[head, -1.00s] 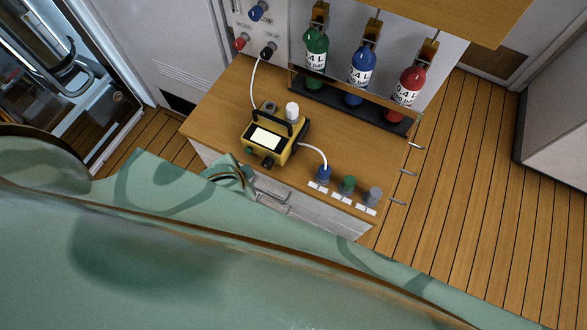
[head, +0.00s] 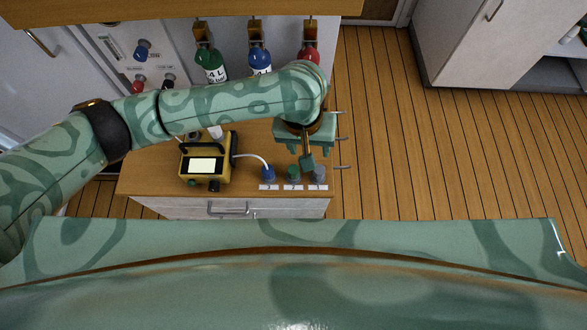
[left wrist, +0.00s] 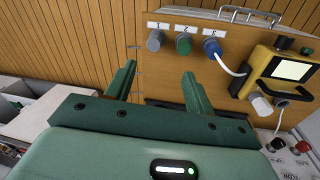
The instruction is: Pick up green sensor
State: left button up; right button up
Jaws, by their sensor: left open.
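The green sensor (head: 292,173) stands on the wooden counter between the blue sensor (head: 267,173) and the grey sensor (head: 319,173), behind a row of white labels. It also shows in the left wrist view (left wrist: 185,45), beyond the fingertips. My left gripper (head: 306,160) is above the counter's right part, close to the green and grey sensors. In the left wrist view its two fingers (left wrist: 158,75) are apart with nothing between them. The green sensor appears past the gap, nearer the finger on the right. My right gripper is not seen.
A yellow device (head: 207,160) with a screen sits left of the sensors, joined by a white hose to the blue one. Green (head: 211,66), blue (head: 260,61) and red (head: 311,48) bottles stand behind. Wooden floor (head: 400,150) lies open to the right.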

pick_arm(q)
jog(key=shift+n+y, duration=0.8)
jog(key=shift+n, duration=0.1)
jog(key=a+f+b, duration=0.1)
jog(key=f, duration=0.2)
jog(key=w+a+f+b, duration=0.1)
jog(key=f+b, duration=0.1)
jog(key=f, duration=0.2)
jog(key=a+f+b, duration=0.1)
jog(key=f+b, duration=0.1)
jog(key=f, duration=0.1)
jog(key=shift+w+f, duration=0.25)
notch_tip(320, 180, down, 6)
jog(key=b, duration=0.3)
jog(key=shift+r, duration=0.15)
jog(key=shift+a, duration=0.1)
jog(key=shift+c, duration=0.3)
jog(key=c, duration=1)
